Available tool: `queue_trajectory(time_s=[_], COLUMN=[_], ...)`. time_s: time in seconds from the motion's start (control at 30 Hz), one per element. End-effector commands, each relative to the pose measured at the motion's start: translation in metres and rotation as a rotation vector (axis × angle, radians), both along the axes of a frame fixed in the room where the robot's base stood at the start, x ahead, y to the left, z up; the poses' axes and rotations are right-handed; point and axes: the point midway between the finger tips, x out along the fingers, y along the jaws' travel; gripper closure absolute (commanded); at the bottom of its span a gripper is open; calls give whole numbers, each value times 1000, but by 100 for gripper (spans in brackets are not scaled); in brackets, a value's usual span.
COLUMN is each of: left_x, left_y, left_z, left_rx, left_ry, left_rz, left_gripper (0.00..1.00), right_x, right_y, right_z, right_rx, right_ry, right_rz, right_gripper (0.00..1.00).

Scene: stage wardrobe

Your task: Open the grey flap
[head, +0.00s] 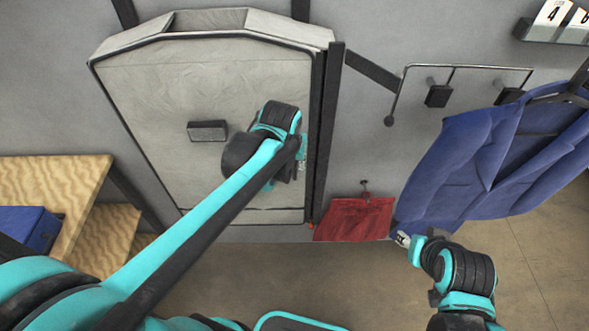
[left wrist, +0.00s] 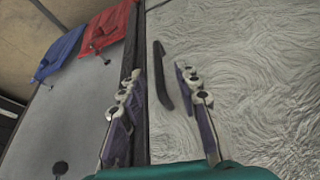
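The grey flap (head: 165,90) is a large pale, wrinkled panel on the wall, with a dark post along its right edge. It also fills the right of the left wrist view (left wrist: 240,80). A slim dark handle (left wrist: 164,80) stands on it near that edge. My left gripper (left wrist: 157,88) is open, and the handle shows between its fingers; I cannot tell whether they touch it. In the head view my left wrist hides the handle and most of that gripper. My right gripper (head: 403,239) is at the lower right, away from the flap; its fingers are too small to read.
A small dark block (head: 207,130) sits on the flap's middle. A red cloth (head: 354,219) and a blue garment (head: 470,165) hang to the right, the garment close to my right gripper. Wooden shelves (head: 50,180) with a blue box (head: 28,225) stand at left.

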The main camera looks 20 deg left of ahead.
Motion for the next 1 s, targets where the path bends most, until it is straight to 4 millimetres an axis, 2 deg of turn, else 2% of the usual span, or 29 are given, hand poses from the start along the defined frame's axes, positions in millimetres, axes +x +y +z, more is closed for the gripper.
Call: queue_trajectory(time_s=[0.43, 0.6, 0.83, 0.87, 0.97, 1.0], left_x=[26, 29, 30, 30, 30, 30], left_y=[2, 2, 2, 2, 2, 2], left_z=[-63, -71, -71, -71, -71, -71], left_rx=[1, 1, 1, 1, 1, 1], left_ry=[2, 1, 1, 1, 1, 1], left_rz=[0, 0, 0, 0, 0, 0], left_gripper=[67, 67, 67, 70, 96, 100], right_x=[0, 0, 0, 0, 0, 0], right_y=[0, 0, 0, 0, 0, 0], right_z=[-31, -34, -34, -34, -34, -34], right_rx=[0, 0, 0, 0, 0, 0], right_ry=[0, 0, 0, 0, 0, 0], right_rz=[0, 0, 0, 0, 0, 0], right_gripper=[60, 60, 60, 60, 60, 60])
